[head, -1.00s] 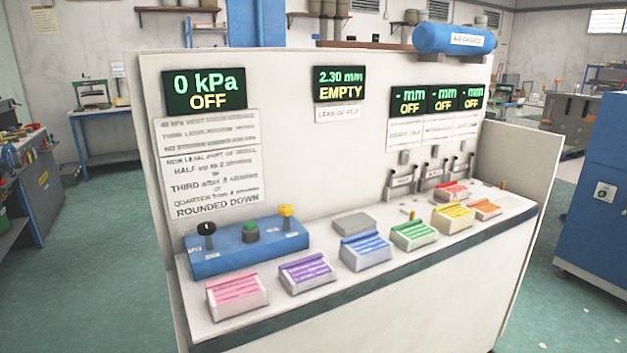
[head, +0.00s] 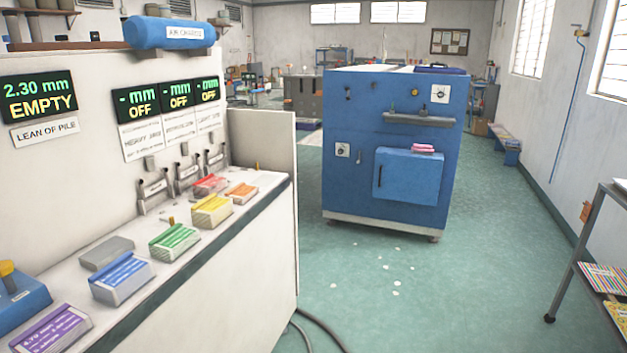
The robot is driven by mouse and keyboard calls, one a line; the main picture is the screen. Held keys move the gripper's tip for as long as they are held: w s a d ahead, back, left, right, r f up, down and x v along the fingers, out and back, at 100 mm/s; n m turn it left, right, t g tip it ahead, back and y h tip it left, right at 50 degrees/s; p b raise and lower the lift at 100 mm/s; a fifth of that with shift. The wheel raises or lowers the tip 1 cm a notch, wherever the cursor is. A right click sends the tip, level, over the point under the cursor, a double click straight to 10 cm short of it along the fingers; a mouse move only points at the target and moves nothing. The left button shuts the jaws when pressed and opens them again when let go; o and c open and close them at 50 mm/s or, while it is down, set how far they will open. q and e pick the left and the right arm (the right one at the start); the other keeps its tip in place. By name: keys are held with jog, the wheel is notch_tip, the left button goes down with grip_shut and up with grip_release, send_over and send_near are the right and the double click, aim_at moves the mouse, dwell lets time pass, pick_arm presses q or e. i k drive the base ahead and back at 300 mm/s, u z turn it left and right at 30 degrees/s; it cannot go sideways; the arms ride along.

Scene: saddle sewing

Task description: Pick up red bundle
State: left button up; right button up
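The red bundle (head: 210,186) lies at the back of the white bench's top (head: 240,228), near the right end, in front of the small levers on the upright panel. The yellow bundle (head: 212,210) is just in front of it and the orange bundle (head: 242,193) is to its right. Neither of my grippers is in the head view.
The green (head: 174,241), blue (head: 122,277) and purple (head: 52,329) bundles line the bench nearer me. A blue cabinet (head: 345,190) stands beyond the bench. Dark hoses (head: 320,326) lie by the bench's end. A shelf rack (head: 590,222) is at right. Floor between is open.

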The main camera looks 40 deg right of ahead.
aim_at(210, 183)
jog(key=z, duration=2.15)
jog(key=i, duration=2.75)
jog(key=u, duration=3.25)
